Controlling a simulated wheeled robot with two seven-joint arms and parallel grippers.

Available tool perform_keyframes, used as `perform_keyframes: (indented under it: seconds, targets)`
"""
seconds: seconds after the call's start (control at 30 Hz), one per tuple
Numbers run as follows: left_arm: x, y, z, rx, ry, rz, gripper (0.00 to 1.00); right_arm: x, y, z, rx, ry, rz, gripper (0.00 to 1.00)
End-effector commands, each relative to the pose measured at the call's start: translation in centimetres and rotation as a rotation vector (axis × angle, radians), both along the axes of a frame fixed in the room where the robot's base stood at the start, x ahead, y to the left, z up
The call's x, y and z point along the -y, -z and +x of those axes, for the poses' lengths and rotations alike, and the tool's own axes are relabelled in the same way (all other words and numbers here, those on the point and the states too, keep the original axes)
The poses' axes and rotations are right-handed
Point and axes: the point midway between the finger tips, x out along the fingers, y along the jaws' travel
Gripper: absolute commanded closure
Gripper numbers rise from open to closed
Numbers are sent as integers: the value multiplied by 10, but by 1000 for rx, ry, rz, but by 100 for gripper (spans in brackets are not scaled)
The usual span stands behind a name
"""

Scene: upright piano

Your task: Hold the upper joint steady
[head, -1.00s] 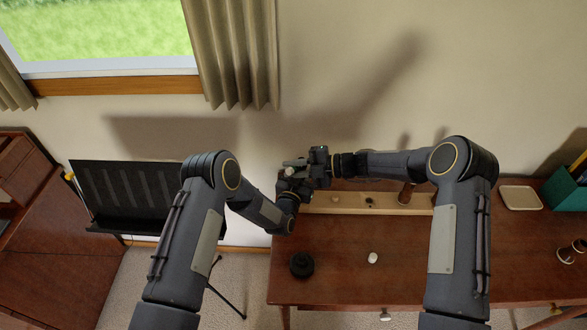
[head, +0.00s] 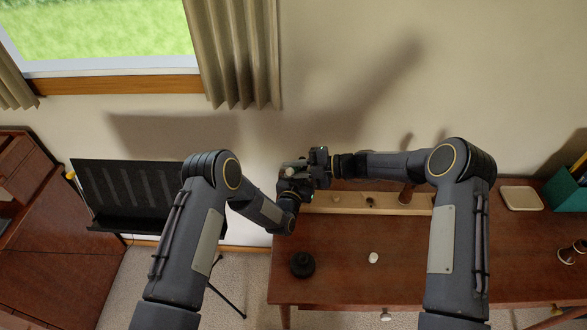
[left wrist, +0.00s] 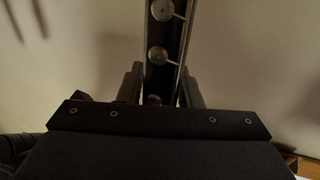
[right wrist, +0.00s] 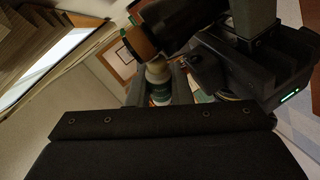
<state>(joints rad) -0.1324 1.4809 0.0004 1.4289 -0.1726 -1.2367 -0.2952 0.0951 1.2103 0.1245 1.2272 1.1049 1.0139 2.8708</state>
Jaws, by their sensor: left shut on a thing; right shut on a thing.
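The upper joint (left wrist: 158,60) is a dark tube with round metal keys, seen in the left wrist view. My left gripper (left wrist: 160,98) is shut around it and holds it upright in that picture. In the right wrist view the joint's dark end shows an orange-brown cork band (right wrist: 139,43). My right gripper (right wrist: 160,96) is shut on a small white tube with a green label (right wrist: 159,80). The tube's tip is close to the cork; I cannot tell whether they touch. In the head view my right gripper (head: 300,172) and left gripper (head: 290,190) meet above the desk, overlapping.
The brown desk (head: 335,285) carries a black round object (head: 302,264), a small white piece (head: 373,258) and a pale wooden holder (head: 385,204) at the back. A black music stand (head: 125,190) stands left of the desk. The desk's front middle is mostly clear.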

Motion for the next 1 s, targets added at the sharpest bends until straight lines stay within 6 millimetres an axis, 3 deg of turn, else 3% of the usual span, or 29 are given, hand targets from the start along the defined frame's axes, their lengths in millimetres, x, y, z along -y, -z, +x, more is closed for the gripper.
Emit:
perform_keyframes:
  seconds: [0.47, 1.0]
  targets:
    - [0, 0, 0, -1, -1, 0, 96, 4, 1, -2, -1, 5, -2, 100]
    - [0, 0, 0, -1, 0, 0, 96, 3, 1, -45, -2, 3, 0, 100]
